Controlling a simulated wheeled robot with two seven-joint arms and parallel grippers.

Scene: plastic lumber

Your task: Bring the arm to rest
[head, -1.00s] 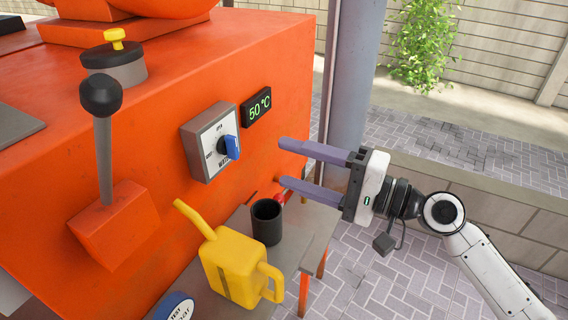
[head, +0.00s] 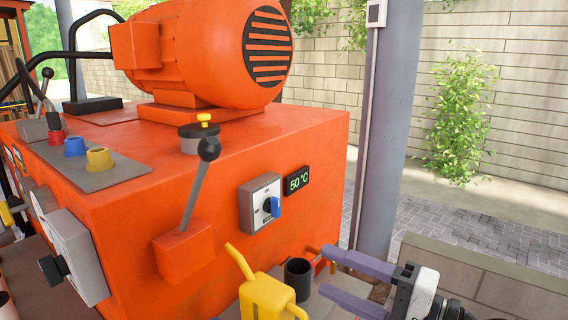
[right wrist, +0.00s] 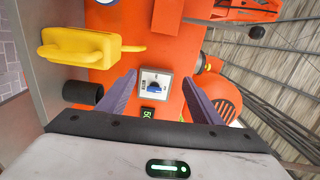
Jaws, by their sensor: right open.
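My right gripper (head: 362,284) is at the lower right of the head view, open and empty, with its two purple fingers apart. It also shows in the right wrist view (right wrist: 160,100), where a grey box with a blue knob (right wrist: 153,87) appears between the fingers, apart from them. In the head view the blue knob (head: 274,207) is on the front of the orange machine (head: 318,145), next to a display (head: 297,180) reading 50 °C. My left gripper is not in view.
A yellow watering can (head: 266,295) and a dark cup (head: 298,278) stand below the knob, left of my right gripper. A black-knobbed lever (head: 197,190) sticks out of the machine. A grey post (head: 378,130) stands behind the gripper. Paving lies farther right.

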